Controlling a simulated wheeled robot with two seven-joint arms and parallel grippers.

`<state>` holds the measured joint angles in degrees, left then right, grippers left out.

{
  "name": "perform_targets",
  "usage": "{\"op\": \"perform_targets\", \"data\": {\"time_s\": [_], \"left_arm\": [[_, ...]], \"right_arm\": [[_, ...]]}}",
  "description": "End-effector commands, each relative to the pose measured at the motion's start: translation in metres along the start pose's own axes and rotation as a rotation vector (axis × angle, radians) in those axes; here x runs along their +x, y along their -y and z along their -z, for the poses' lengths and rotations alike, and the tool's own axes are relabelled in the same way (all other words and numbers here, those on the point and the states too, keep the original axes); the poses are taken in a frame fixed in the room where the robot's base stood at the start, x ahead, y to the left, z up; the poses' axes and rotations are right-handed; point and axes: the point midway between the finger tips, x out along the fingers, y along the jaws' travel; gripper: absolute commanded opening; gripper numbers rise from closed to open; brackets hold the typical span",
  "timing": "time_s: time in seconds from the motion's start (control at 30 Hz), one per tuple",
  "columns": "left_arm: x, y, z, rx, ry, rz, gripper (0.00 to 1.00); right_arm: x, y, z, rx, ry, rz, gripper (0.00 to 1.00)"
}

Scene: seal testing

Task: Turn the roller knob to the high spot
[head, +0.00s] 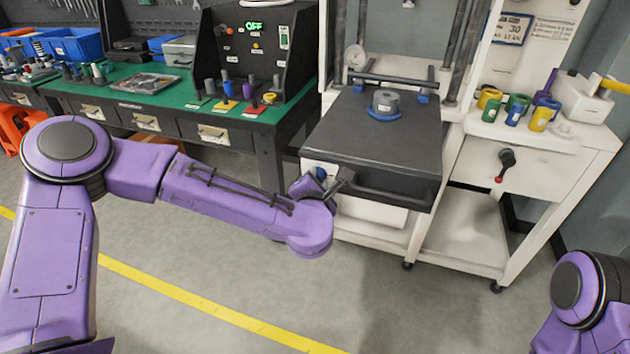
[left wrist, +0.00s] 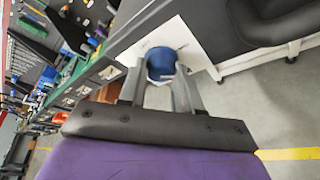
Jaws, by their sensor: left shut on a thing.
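The roller knob appears to be the blue round knob (head: 320,173) on the side of the white machine, near the left front corner of its dark top. It also shows in the left wrist view (left wrist: 161,62), with a white plate behind it. My left gripper (left wrist: 160,80) is shut on this blue knob, one finger on each side. In the head view my left gripper (head: 325,185) is mostly hidden by my purple wrist. I cannot make out a high-spot mark. My right gripper is out of view.
The machine's dark top (head: 375,140) carries a grey cylinder (head: 385,101) on a blue ring. A dark front handle (head: 385,197) lies close to my left gripper. A green workbench (head: 150,90) stands left. A white side table (head: 540,135) holds coloured cups. The floor in front is clear.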

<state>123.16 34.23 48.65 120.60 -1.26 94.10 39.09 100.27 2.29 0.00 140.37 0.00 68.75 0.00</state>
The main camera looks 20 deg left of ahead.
Motion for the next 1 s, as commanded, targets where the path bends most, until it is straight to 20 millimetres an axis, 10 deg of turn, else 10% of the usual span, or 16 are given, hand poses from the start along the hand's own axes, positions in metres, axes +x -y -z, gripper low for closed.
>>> {"op": "perform_targets", "data": {"time_s": [1.0], "left_arm": [[0.001, 0.007, 0.002, 0.783, -0.030, -0.316, 0.03]], "right_arm": [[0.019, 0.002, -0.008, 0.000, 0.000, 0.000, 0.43]]}}
